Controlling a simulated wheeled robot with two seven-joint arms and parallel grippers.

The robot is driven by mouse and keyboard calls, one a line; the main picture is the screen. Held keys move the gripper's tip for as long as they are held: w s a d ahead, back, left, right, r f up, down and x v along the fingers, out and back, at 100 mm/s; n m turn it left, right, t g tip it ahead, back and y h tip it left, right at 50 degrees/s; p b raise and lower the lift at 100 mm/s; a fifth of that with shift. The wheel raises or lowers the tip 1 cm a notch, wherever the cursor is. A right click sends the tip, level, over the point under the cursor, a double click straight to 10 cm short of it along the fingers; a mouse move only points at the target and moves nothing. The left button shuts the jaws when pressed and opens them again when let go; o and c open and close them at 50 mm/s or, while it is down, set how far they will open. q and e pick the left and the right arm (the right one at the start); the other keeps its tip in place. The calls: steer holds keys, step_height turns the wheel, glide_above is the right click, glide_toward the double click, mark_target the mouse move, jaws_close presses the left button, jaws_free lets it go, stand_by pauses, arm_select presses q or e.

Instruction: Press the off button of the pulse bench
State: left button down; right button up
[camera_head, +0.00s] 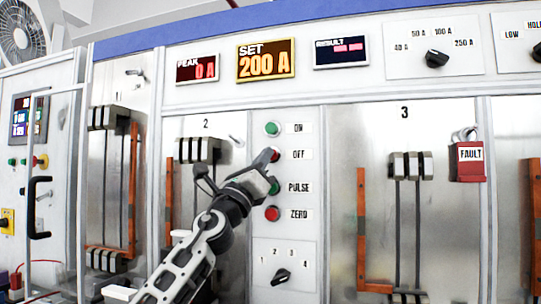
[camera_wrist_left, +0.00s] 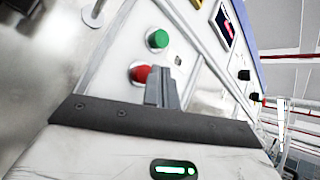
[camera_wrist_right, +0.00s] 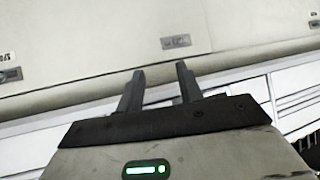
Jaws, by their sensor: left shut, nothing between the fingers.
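The red OFF button (camera_head: 275,155) is on the pulse bench's button panel, beside its OFF label and below the green ON button (camera_head: 272,129). My left gripper (camera_head: 264,161) is shut and empty, with its tips at the OFF button, partly covering it in the head view. In the left wrist view the shut fingers (camera_wrist_left: 161,88) overlap the right edge of the red button (camera_wrist_left: 139,73); the green button (camera_wrist_left: 157,39) shows above. I cannot tell whether the tips touch the button. My right gripper (camera_wrist_right: 159,85) is open and empty, away from the panel.
Below OFF are the green PULSE button (camera_head: 273,188), partly behind my gripper, and the red ZERO button (camera_head: 272,213). A selector knob (camera_head: 281,277) is lower down. The SET display (camera_head: 265,60) reads 200 A. A red FAULT box (camera_head: 468,161) hangs at right.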

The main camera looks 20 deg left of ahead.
stand_by(0.6)
arm_select(q)
steer(key=shift+w+b, duration=0.4)
steer(key=shift+b, duration=0.5)
steer(key=shift+w+b, duration=0.15)
steer(key=shift+b, duration=0.15)
